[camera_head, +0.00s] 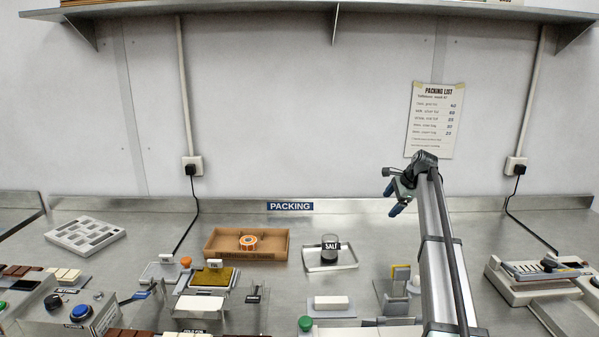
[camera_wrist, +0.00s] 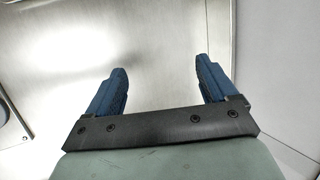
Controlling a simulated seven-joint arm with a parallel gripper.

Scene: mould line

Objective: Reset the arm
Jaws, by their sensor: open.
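My gripper (camera_head: 392,200) is in the air on the right side of the head view, in front of the back wall and above the steel bench. Its blue fingers also show in the wrist view (camera_wrist: 160,88), spread well apart with nothing between them. Below the fingers in the wrist view is bare, shiny steel surface. My arm rises from the bottom right of the head view and partly hides the bench behind it.
A cardboard tray (camera_head: 220,245) with an orange roll, a small metal tray (camera_head: 313,264) with a jar labelled SALT, and a white mould (camera_head: 85,237) stand on the bench. A control box (camera_head: 65,315) is at lower left, a sealer-like machine (camera_head: 530,280) at right. A shelf (camera_head: 270,10) hangs above.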

